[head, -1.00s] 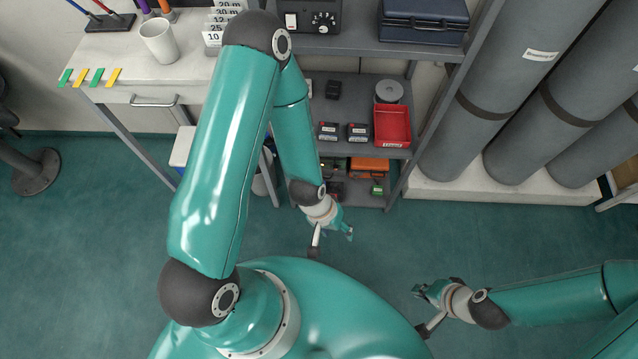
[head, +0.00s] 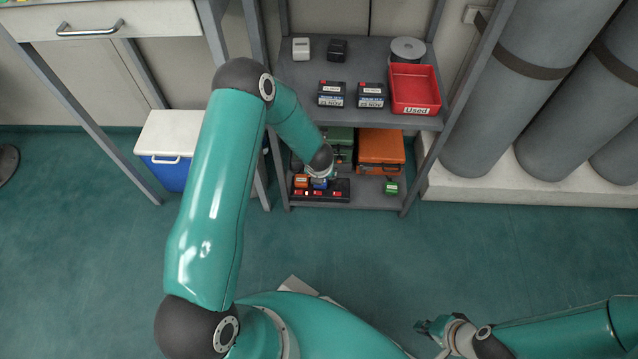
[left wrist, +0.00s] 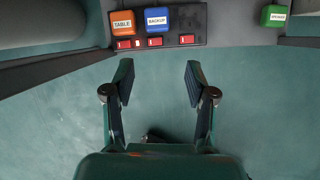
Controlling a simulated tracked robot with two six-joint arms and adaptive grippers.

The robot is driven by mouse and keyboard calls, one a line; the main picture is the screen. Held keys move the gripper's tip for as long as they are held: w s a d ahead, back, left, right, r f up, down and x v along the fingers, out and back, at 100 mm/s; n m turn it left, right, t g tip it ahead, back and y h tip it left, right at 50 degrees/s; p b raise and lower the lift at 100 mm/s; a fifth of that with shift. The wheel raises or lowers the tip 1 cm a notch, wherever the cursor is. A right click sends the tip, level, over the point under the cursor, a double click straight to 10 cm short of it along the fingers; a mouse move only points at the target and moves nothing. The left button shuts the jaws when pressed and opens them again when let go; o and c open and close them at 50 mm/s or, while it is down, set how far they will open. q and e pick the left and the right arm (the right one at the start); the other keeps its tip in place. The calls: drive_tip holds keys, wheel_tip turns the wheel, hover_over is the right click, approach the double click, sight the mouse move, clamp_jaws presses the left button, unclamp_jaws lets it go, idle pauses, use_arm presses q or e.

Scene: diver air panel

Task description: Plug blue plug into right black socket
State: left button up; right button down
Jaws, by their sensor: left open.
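The blue plug (left wrist: 158,18), labelled BACKUP, sits at the middle place of a black socket strip (left wrist: 198,28) on the bottom shelf. It also shows in the head view (head: 320,183). An orange plug (left wrist: 121,21), labelled TABLE, sits at the strip's left place. The right black socket (left wrist: 187,17) has no plug over it. My left gripper (left wrist: 157,66) is open and empty, with its fingers short of the strip and below the blue plug in the left wrist view. In the head view my arm hides its fingers. My right gripper (head: 427,327) is over the floor, away from the shelf.
Red switches (left wrist: 188,40) line the strip's front. A green plug (left wrist: 273,15) stands apart at the right on the same shelf. An orange case (head: 380,150) stands behind it. The middle shelf holds a red tray (head: 414,88). A shelf post (head: 424,165) bounds the right side.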

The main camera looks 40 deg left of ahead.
use_arm(q)
drive_tip(key=shift+n, duration=0.7)
drive_tip(key=b+x, duration=0.2)
drive_tip(key=x, duration=0.4)
drive_tip(key=b+x, duration=0.2)
drive_tip(key=x, duration=0.4)
drive_tip(key=b+x, duration=0.2)
drive_tip(key=x, duration=0.3)
drive_tip(key=shift+w+a+f, duration=0.1)
drive_tip(key=shift+a+f, duration=0.2)
drive_tip(key=shift+a, duration=0.1)
use_arm(e)
wheel_tip(320, 180, down, 7)
drive_tip(key=shift+r, duration=0.15)
use_arm(q)
drive_tip(key=c, duration=0.9)
drive_tip(key=shift+c, duration=0.2)
drive_tip(key=shift+r, duration=0.25)
use_arm(e)
drive_tip(key=shift+r, duration=0.2)
use_arm(q)
drive_tip(key=shift+w+r+p, duration=0.1)
drive_tip(key=shift+r+p, duration=0.35)
drive_tip(key=shift+p, duration=0.1)
drive_tip(key=shift+r, duration=0.25)
use_arm(e)
drive_tip(key=shift+r, duration=0.45)
use_arm(q)
drive_tip(key=shift+r, duration=0.1)
